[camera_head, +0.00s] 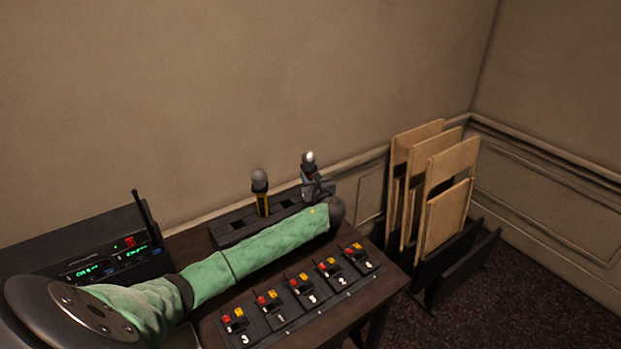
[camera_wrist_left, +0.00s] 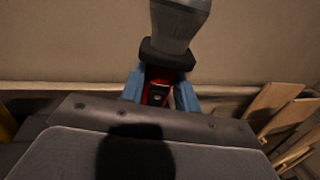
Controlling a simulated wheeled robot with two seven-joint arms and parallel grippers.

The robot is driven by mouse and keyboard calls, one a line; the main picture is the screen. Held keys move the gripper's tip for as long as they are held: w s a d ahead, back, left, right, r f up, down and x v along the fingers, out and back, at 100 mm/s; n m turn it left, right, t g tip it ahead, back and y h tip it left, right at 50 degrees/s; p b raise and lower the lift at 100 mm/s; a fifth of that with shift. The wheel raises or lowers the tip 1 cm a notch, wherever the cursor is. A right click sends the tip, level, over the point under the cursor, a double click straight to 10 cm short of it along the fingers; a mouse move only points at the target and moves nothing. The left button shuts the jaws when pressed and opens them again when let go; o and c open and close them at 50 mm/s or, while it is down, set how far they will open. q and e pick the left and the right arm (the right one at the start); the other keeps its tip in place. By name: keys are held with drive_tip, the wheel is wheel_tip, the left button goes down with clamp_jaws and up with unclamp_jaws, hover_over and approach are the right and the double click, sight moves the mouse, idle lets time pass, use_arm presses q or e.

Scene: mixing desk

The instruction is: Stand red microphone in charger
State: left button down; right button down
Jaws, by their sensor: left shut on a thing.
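The red microphone (camera_head: 309,157) is upright at the right end of the charger, its pale head above my left gripper (camera_head: 316,184). In the left wrist view, the microphone (camera_wrist_left: 178,22) has a grey head, a black collar and a red body. The blue fingers of my left gripper (camera_wrist_left: 159,92) are shut on that red body. The charger (camera_head: 233,232) is a long black block with slots on the desk. The microphone's lower end is hidden, so I cannot tell whether it is in a slot. My right gripper is out of view.
A yellow-banded microphone (camera_head: 261,194) stands in the charger, left of my gripper. Several numbered switch boxes (camera_head: 302,289) line the desk's front. A black receiver (camera_head: 95,250) with an antenna is at left. Folded wooden chairs (camera_head: 432,190) lean at right.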

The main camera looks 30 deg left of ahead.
use_arm(q)
drive_tip(key=shift+c, duration=1.8)
unclamp_jaws()
